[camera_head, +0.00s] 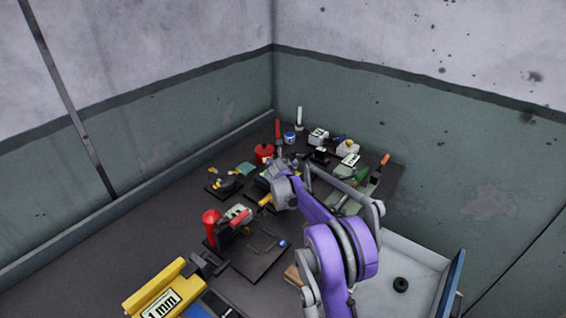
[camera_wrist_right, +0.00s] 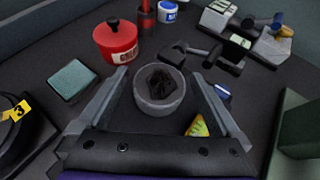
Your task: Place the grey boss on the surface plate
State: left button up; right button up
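The grey boss appears to be the round grey cup-shaped piece (camera_wrist_right: 152,108) with a dark, rough hollow in the right wrist view. It stands on the dark bench between the fingers of my right gripper (camera_wrist_right: 161,73). That gripper is open, with a gap on each side of the piece. In the head view my purple right arm (camera_head: 340,245) reaches in from the lower right, and I cannot make out the boss there. I cannot tell for certain which thing is the surface plate. My left gripper is not in view.
A red can (camera_wrist_right: 116,42) and a teal block (camera_wrist_right: 73,79) lie left of the boss. A yellow-green piece (camera_wrist_right: 198,126) is close by the right finger. Dark clamp-like tools (camera_wrist_right: 215,55) stand beyond. A pale tray (camera_head: 375,290) holds a black ring (camera_head: 400,284).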

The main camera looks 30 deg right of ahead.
jog(key=shift+r, duration=0.15)
jog(key=shift+s+a+r, duration=0.1)
jog(key=shift+s+r, duration=0.05)
jog(key=v, duration=1.1)
jog(key=shift+s+a+r+m, duration=0.2)
jog(key=shift+s+a+m, duration=0.1)
jog(key=shift+s, duration=0.25)
jog(key=s+a+f+m+g+y, duration=0.1)
jog(key=s+a+f+m+y, duration=0.1)
jog(key=s+a+m, duration=0.4)
jog(key=s+a+f+m+g+y, duration=0.2)
jog(key=s+a+m, duration=0.5)
jog(key=s+m, duration=0.6)
jog(key=s+a+f+m+g+y, duration=0.1)
jog(key=s+a+f+m+y, duration=0.2)
jog(key=s, duration=1.6)
jog(key=shift+s+a+f+m+g, duration=0.1)
jog(key=shift+a+f+m+g, duration=0.1)
jog(key=shift+a+m, duration=1.2)
jog(key=shift+s+a+f+m+g, duration=0.15)
jog(key=shift+a+m, duration=0.7)
jog(key=shift+m, duration=1.05)
